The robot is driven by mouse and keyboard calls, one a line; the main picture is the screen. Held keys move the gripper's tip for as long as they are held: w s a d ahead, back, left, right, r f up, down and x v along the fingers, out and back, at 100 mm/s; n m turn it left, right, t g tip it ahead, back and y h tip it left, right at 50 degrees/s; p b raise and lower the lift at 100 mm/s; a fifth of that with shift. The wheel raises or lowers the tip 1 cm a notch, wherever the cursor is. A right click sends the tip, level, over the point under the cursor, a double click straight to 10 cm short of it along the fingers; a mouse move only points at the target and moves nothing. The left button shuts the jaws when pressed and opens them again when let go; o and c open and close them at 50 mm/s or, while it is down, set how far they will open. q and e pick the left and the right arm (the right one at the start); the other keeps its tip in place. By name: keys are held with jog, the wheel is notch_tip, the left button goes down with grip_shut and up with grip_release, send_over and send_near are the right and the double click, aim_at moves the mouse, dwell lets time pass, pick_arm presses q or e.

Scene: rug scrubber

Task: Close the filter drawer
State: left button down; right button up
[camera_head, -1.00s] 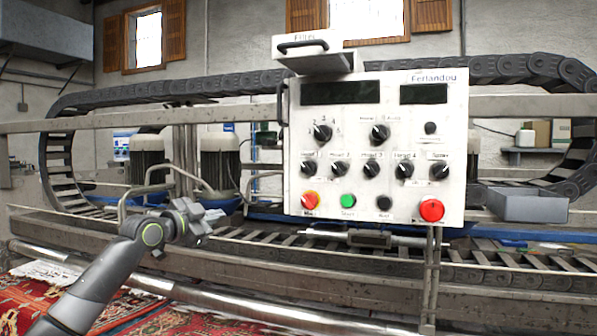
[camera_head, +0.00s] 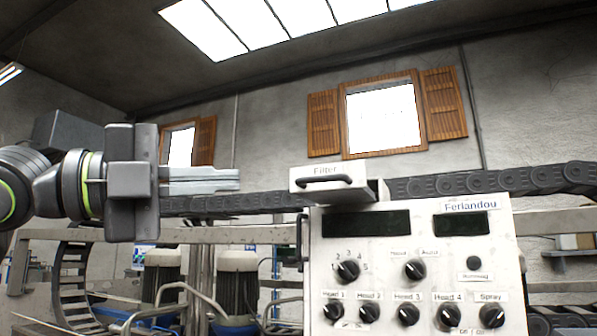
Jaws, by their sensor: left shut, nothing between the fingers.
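The filter drawer (camera_head: 309,182) is a white box labelled "Filter" with a dark bar handle (camera_head: 324,182). It sits at the top left of the white control panel (camera_head: 470,250), and its front stands out from the panel. My left gripper (camera_head: 235,181) is raised on the left at about the drawer's height. Its fingers are shut, empty and point right toward the drawer. In the picture a gap remains between the fingertips and the drawer's left edge. The inside of the drawer is not visible. My right gripper is not in view.
A dark cable chain (camera_head: 480,182) runs behind the drawer and my gripper. A grey rail (camera_head: 240,234) passes below. The panel carries several knobs and a dark side handle (camera_head: 301,241). The space above the drawer, in front of the wall, is clear.

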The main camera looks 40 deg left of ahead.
pick_arm(q)
jog(key=p, duration=0.8)
send_near(324, 179)
jog(key=w+d, duration=0.1)
jog(key=d, duration=0.3)
jog(key=w, duration=0.2)
jog(key=w+r+p, duration=0.1)
jog(key=shift+a, duration=0.3)
jog(key=shift+w+a+f+p, duration=0.2)
jog(key=shift+w+p, duration=0.1)
jog(key=shift+w, duration=0.25)
jog(key=shift+s+r, duration=0.1)
